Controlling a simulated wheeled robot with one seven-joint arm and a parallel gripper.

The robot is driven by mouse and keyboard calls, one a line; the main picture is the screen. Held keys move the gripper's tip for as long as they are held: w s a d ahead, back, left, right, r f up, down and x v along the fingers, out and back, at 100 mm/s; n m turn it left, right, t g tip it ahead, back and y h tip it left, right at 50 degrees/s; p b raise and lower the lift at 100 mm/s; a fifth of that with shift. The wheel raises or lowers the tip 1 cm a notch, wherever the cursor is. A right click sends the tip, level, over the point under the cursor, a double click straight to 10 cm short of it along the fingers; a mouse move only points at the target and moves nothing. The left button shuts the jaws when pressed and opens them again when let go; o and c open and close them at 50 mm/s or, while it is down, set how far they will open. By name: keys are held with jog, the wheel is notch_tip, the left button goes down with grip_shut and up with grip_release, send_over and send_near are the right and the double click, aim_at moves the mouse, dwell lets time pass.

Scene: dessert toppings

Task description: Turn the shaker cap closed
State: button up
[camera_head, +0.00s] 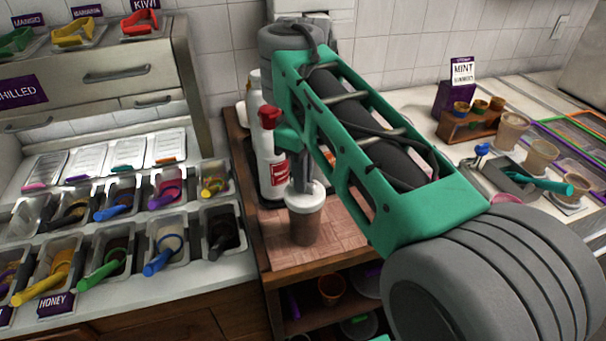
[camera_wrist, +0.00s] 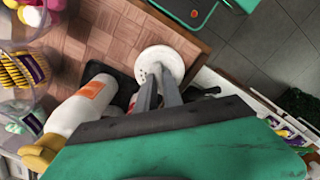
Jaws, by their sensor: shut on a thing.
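The shaker (camera_head: 305,222) stands upright on the wooden tabletop, with a brown body and a white cap (camera_head: 304,197) on top. My gripper (camera_head: 300,181) points down at the cap from above, with its fingers shut on the cap's upper part. In the wrist view the round white cap (camera_wrist: 160,63) shows small holes, and the fingertips of my gripper (camera_wrist: 159,75) meet over it. The exact contact is partly hidden by the fingers, and I cannot tell how far the cap is turned.
Topping bins (camera_head: 162,238) fill the left counter. A wooden rack of cups (camera_head: 470,124) and several filled cups stand on the right counter. The tabletop (camera_head: 333,240) right of the shaker is clear.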

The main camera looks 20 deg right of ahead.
grip_shut()
jog(key=shift+m, duration=0.4)
jog(key=m, duration=0.3)
jog(key=shift+d+m, duration=0.1)
jog(key=shift+m, duration=0.3)
jog(key=m, duration=0.9)
jog(key=shift+d, duration=0.15)
jog(key=shift+m, duration=2)
